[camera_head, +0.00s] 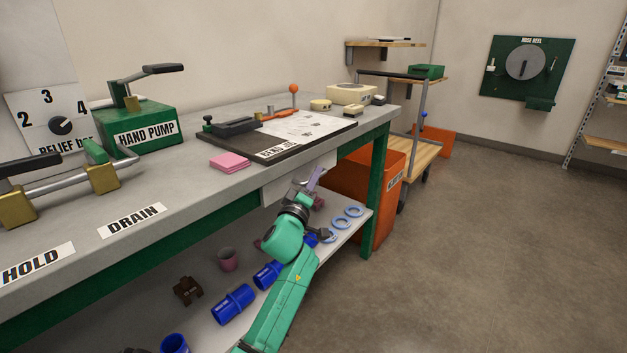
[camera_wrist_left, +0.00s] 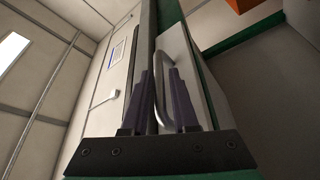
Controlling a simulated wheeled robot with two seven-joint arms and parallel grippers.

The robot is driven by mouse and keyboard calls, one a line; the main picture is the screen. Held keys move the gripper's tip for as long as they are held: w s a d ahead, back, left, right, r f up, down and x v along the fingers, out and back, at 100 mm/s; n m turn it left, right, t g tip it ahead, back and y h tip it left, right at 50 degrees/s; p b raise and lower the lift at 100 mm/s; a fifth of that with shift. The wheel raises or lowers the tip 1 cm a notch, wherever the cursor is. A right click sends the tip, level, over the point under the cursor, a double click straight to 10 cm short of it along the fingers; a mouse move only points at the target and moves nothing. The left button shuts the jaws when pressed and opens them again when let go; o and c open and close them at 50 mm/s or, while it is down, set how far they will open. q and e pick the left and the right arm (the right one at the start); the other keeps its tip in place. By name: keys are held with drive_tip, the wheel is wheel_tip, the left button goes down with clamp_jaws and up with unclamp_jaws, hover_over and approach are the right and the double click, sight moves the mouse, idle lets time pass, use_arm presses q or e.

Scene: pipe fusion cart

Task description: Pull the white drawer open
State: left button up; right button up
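The white drawer (camera_head: 276,190) sits under the bench top near its right end, with its front partly hidden by my left arm. I see no clear gap showing it pulled out. In the left wrist view, the white drawer front (camera_wrist_left: 179,42) carries a grey bar handle (camera_wrist_left: 158,90). My left gripper (camera_head: 316,179) is at the drawer front. Its two dark purple fingers (camera_wrist_left: 161,100) stand apart, with the handle between them; I cannot tell whether either finger touches it. My right gripper is in neither view.
The bench top (camera_head: 190,185) holds a green hand pump (camera_head: 140,125), a pink pad (camera_head: 230,162) and a dark board (camera_head: 340,124). The lower shelf (camera_head: 335,249) carries blue fittings and rings. An orange bin (camera_head: 393,205) stands just right of the drawer. Open floor (camera_head: 480,250) lies further right.

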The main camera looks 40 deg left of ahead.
use_arm(q)
clamp_jaws()
idle(1.4)
